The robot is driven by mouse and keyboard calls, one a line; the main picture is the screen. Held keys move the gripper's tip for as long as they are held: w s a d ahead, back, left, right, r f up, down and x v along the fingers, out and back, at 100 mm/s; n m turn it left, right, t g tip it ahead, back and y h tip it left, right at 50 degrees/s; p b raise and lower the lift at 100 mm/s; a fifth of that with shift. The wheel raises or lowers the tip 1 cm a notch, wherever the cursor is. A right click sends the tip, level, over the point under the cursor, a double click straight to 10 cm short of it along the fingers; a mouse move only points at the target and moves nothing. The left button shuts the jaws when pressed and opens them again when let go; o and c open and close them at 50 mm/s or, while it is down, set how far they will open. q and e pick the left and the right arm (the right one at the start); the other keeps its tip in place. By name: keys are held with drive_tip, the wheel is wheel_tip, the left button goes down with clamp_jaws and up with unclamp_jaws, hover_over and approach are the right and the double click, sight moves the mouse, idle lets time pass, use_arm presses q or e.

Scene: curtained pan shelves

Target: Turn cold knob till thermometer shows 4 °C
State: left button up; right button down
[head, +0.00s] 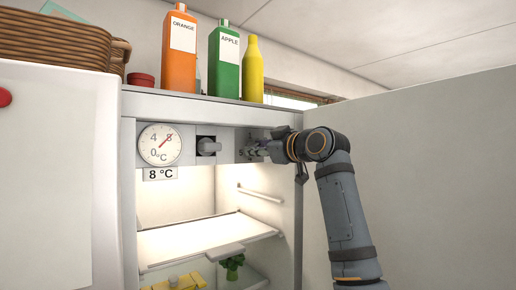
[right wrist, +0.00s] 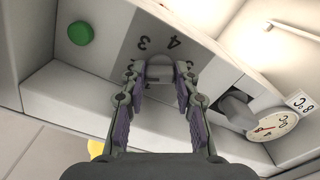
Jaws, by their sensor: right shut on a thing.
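The thermometer (head: 160,144) is a round white dial on the fridge's upper panel. Its red needle points toward 8, and the plate below (head: 160,174) reads 8 °C. It also shows in the right wrist view (right wrist: 274,125). My right gripper (head: 258,150) reaches the panel to the right of the dial. In the right wrist view its fingers (right wrist: 160,76) are closed around the grey cold knob (right wrist: 159,70). The numbers 3 and 4 show on the grey scale beside the knob. The fingers mostly hide the knob in the head view. My left gripper is not in view.
A grey fitting (head: 208,147) sits between thermometer and knob. An orange bottle (head: 179,55), a green bottle (head: 224,62) and a yellow bottle (head: 253,70) stand on top beside a wicker basket (head: 52,42). Below, the lit shelf (head: 200,237) is bare.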

drive_tip(key=m+p, duration=0.5)
drive_tip(key=m, duration=1.8)
drive_tip(key=shift+m+p, duration=0.3)
drive_tip(key=shift+p, duration=0.05)
idle(0.4)
drive_tip(key=c, duration=1)
unclamp_jaws()
